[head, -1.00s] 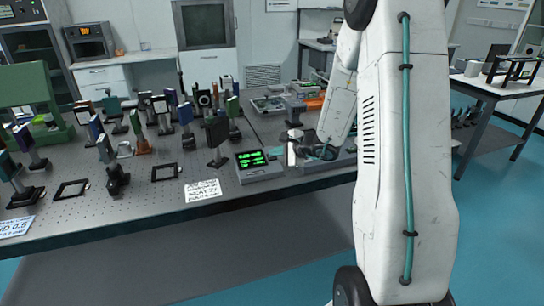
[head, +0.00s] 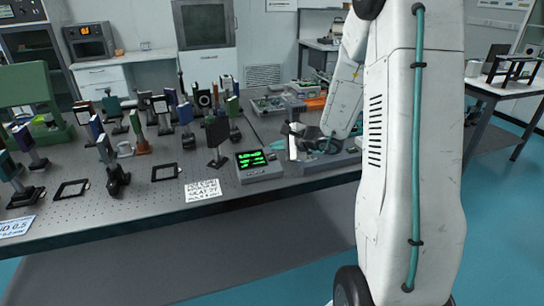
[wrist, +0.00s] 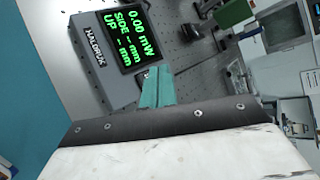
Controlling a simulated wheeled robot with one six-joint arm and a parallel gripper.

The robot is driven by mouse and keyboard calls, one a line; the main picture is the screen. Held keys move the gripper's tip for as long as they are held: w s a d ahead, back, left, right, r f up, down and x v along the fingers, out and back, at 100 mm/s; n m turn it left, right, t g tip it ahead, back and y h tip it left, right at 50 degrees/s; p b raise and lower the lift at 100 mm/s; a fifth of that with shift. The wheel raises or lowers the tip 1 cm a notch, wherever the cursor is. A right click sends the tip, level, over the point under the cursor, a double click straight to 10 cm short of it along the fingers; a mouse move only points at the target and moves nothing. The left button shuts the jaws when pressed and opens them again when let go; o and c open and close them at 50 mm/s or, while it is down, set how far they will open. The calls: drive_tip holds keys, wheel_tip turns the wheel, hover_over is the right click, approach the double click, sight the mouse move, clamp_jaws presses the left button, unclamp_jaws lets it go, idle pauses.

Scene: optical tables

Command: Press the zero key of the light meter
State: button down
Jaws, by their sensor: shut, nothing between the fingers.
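The light meter (head: 258,172) is a grey box with green digits on a dark screen, near the table's front edge in the head view. In the wrist view the meter (wrist: 112,74) is at upper left, its screen showing 0.00 mW, with dashes for SIDE and UP. My gripper (wrist: 158,72) has teal fingers, shut and empty, with tips beside the meter's lower right side in that picture. I cannot tell whether they touch it. The zero key cannot be made out in either view.
A printed card (head: 203,190) lies left of the meter. A dark square plate on a post (head: 217,135) stands behind it. Several mounted optics crowd the table's left half. A tray of parts (head: 277,104) is behind. Empty frames (head: 165,172) lie at left.

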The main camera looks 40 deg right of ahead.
drive_tip(key=r, duration=0.1)
drive_tip(key=s+r, duration=0.1)
drive_tip(key=r, duration=0.1)
drive_tip(key=shift+s+a+r, duration=0.15)
drive_tip(key=shift+a+r, duration=0.05)
drive_tip(key=shift+r, duration=0.1)
idle(0.6)
drive_tip(key=s+a+r+n+g+y, duration=0.2)
drive_tip(key=s+a+n+g, duration=0.25)
drive_tip(key=s+a, duration=0.35)
drive_tip(key=s+a+r+n+g+y, duration=0.2)
drive_tip(key=s+a+n+g, duration=0.2)
drive_tip(key=s+a+n, duration=0.35)
drive_tip(key=s+a+r+n+g+h, duration=0.1)
drive_tip(key=s+a+r+n+h, duration=0.1)
drive_tip(key=s, duration=0.7)
drive_tip(key=s+a+r+n+h, duration=0.2)
drive_tip(key=s+r+n+h, duration=0.3)
drive_tip(key=s, duration=0.3)
drive_tip(key=shift+s+n+g+h, duration=0.3)
drive_tip(key=shift+s+n+g, duration=0.1)
drive_tip(key=shift+n, duration=0.5)
